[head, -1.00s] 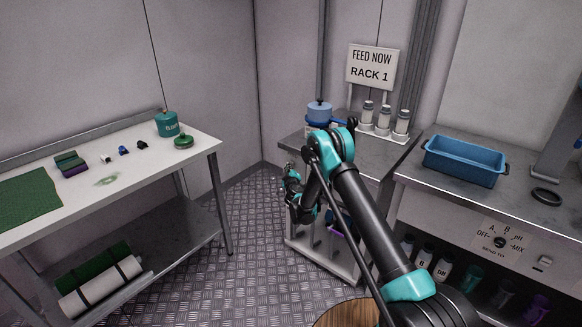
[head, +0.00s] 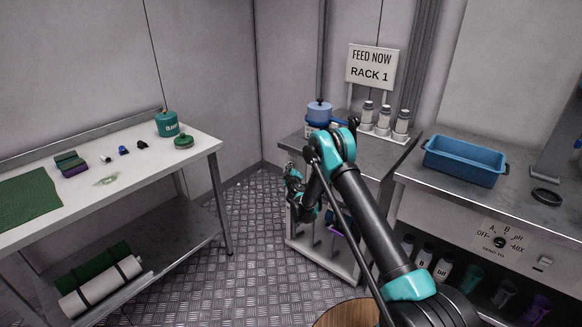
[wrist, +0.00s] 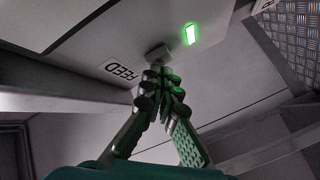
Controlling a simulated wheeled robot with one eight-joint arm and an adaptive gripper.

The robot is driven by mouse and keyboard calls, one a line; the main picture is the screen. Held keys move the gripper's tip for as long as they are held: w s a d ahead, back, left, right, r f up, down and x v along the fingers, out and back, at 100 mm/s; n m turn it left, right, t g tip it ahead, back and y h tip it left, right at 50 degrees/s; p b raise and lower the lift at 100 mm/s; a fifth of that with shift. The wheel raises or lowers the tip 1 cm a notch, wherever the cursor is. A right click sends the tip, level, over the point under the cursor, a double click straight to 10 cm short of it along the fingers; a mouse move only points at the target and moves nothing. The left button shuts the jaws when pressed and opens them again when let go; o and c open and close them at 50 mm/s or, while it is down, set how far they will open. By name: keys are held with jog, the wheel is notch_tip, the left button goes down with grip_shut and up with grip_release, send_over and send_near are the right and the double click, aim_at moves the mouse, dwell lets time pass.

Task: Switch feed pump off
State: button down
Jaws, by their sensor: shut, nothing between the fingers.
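In the wrist view a pale panel carries a "FEED" label (wrist: 122,71), upside down in the picture. In the head view my gripper (head: 294,190) is low at the left front of the middle metal bench (head: 385,158); the feed switch is hidden there.
A blue-lidded pot (head: 319,112) and several white bottles (head: 383,120) stand on the middle bench. The right bench holds a blue tub (head: 464,160), with a dial panel (head: 502,242) below. A white table (head: 130,180) stands left, with open floor (head: 255,240) between.

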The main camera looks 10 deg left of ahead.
jog(key=shift+w+d, duration=0.1)
jog(key=shift+w, duration=0.05)
dwell(0.4)
jog(key=shift+s+a, duration=0.35)
jog(key=shift+s, duration=0.2)
jog(key=shift+s+a, duration=0.5)
jog(key=shift+s, duration=0.35)
jog(key=shift+s+a, duration=0.45)
jog(key=shift+s, duration=0.45)
jog(key=shift+s+a, duration=0.5)
jog(key=shift+s, duration=0.35)
